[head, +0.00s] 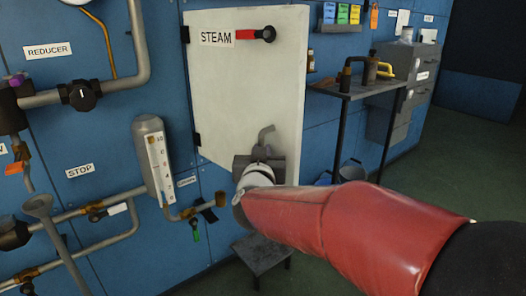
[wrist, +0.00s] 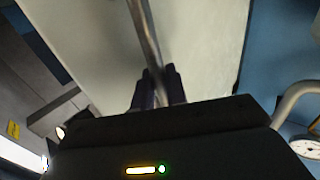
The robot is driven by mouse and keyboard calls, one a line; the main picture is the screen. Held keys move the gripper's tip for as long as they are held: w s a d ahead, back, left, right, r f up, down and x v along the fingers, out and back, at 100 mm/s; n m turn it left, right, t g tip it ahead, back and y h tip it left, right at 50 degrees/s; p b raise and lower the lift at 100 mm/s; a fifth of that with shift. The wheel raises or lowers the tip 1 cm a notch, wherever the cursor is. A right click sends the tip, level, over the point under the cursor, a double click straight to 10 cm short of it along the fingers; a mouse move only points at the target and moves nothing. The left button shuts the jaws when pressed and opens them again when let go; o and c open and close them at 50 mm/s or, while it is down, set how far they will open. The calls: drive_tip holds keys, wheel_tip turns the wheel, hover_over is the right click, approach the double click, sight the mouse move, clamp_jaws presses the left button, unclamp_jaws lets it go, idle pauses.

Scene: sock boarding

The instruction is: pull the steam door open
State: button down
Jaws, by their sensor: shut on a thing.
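The steam door (head: 245,90) is a white panel with a STEAM label, with dark hinges on its left edge. Its lower edge slants down to the right against the wall lines, so it stands swung out from the wall. A red lever (head: 254,34) sits near its top. My gripper (head: 262,158) is at the door's lower right, shut on a bent grey metal bar (head: 265,136) in front of the panel. In the wrist view the bar (wrist: 143,25) runs up from between the dark fingers (wrist: 158,88), with the pale door (wrist: 205,50) behind. The bar's attachment is hidden.
Pipes and a gauge (head: 155,160) are on the blue wall at left. A small stool (head: 262,252) stands below my gripper. A narrow table (head: 358,88) and a grey cabinet (head: 402,85) stand at right. Green floor (head: 465,150) is clear at far right.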

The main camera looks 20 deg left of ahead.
drive_tip(key=c, duration=1.5)
unclamp_jaws()
drive_tip(key=shift+a+r, duration=0.15)
drive_tip(key=shift+a, duration=0.3)
drive_tip(key=shift+d, duration=0.1)
drive_tip(key=v, duration=0.8)
drive_tip(key=shift+w, duration=0.1)
drive_tip(key=s+d+f+g+h, duration=0.1)
drive_tip(key=s+d+f+g, duration=0.3)
drive_tip(key=s+d, duration=0.3)
drive_tip(key=s+d+f+m+g+h, duration=0.1)
drive_tip(key=s+d+f+g, duration=0.3)
drive_tip(key=d, duration=0.9)
drive_tip(key=s+d+f+m+g+h, duration=0.1)
drive_tip(key=s+d+f+g, duration=0.3)
drive_tip(key=s+d, duration=0.5)
drive_tip(key=shift+s+d+f+h, duration=0.15)
drive_tip(key=shift+d+h, duration=0.05)
drive_tip(key=shift+d, duration=0.2)
drive_tip(key=shift+s+d+f+h, duration=0.2)
drive_tip(key=shift+d, duration=0.2)
